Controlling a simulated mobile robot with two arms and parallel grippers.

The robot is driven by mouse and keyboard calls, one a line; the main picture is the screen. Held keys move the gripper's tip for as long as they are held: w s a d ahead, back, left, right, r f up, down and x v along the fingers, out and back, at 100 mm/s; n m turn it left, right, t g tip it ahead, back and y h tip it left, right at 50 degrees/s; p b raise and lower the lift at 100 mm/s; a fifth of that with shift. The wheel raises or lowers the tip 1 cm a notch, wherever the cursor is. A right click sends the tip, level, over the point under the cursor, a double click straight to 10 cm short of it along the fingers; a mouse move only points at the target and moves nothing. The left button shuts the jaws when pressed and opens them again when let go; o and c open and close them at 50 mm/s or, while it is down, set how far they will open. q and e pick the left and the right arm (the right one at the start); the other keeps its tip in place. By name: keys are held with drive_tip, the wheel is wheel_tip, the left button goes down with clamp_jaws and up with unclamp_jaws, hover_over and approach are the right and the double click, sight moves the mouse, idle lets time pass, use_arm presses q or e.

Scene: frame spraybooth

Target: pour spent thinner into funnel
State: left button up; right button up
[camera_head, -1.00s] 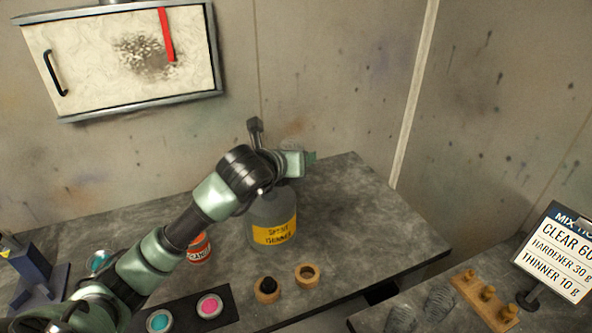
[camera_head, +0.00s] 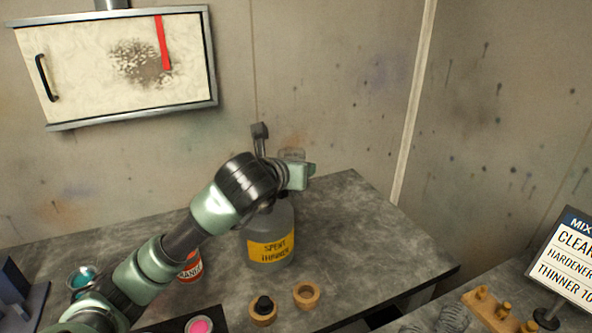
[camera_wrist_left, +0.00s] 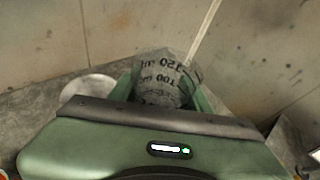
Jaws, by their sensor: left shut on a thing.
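My left gripper (camera_head: 300,172) is shut on a clear measuring cup (camera_head: 292,154), whose rim shows just behind the fingers. In the left wrist view the cup (camera_wrist_left: 161,78) stands between the fingers with its 100 and 120 ml marks showing; the liquid level cannot be told. The grey can (camera_head: 271,240) with a yellow SPENT THINNER label stands on the bench below the gripper. My arm hides the can's top, and no funnel can be made out there. In the left wrist view a pale round rim (camera_wrist_left: 88,88) shows left of the cup, partly covered by the gripper.
A red-labelled tin (camera_head: 190,268) stands left of the can, partly behind my arm. The grey bench (camera_head: 370,235) is clear to the right. A mix sign (camera_head: 565,260) stands far right.

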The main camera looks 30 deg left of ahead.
sight(296, 152)
use_arm(q)
drive_tip(key=shift+r, duration=0.1)
drive_tip(key=shift+r+p, duration=0.7)
drive_tip(key=shift+r, duration=1.25)
drive_tip(key=shift+f, duration=0.1)
